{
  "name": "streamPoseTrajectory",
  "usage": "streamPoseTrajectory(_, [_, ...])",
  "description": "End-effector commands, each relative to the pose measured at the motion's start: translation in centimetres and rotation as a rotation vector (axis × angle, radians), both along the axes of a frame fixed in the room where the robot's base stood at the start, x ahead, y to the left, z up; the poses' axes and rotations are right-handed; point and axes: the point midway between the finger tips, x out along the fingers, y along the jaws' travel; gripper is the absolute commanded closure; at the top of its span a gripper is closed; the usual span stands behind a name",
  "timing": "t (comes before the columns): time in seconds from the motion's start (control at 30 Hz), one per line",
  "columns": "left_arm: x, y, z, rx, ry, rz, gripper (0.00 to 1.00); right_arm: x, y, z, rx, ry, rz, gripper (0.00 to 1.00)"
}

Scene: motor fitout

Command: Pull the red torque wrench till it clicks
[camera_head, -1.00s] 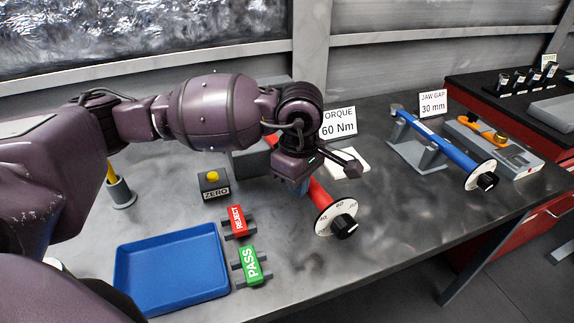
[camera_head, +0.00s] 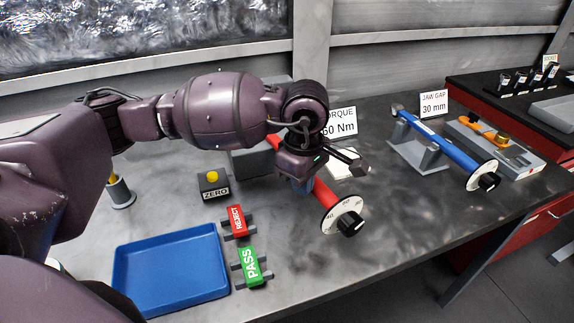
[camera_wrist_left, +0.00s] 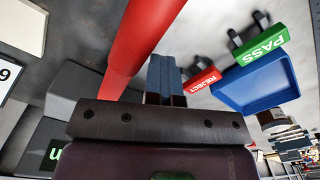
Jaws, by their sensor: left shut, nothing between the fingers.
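The red torque wrench (camera_head: 323,192) lies along the bench, its white dial and black knob (camera_head: 343,215) toward the front right. A torque sign reading 60 Nm (camera_head: 341,122) stands behind, partly covered by my arm. My right gripper is out of view.
Red REJECT (camera_head: 237,222) and green PASS (camera_head: 251,265) blocks, a ZERO button box (camera_head: 213,184) and a blue tray (camera_head: 170,270) lie left of the wrench. A blue wrench (camera_head: 438,143) rests on a stand at right. The bench between the wrenches is mostly clear.

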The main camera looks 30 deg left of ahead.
Motion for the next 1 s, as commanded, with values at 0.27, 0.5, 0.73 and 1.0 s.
streamPoseTrajectory(0.27, [0.4,-0.3,0.0,-0.003,-0.003,0.0,1.0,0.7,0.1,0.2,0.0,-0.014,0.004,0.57])
streamPoseTrajectory(0.5, [0.7,-0.6,0.0,-0.002,-0.002,0.001,1.0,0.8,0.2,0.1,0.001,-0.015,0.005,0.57])
streamPoseTrajectory(0.73, [0.9,-0.7,0.0,-0.002,-0.002,0.0,1.0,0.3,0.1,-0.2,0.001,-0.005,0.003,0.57])
streamPoseTrajectory(1.0, [0.9,-0.7,0.0,-0.002,-0.002,0.0,1.0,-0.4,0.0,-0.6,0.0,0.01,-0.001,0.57])
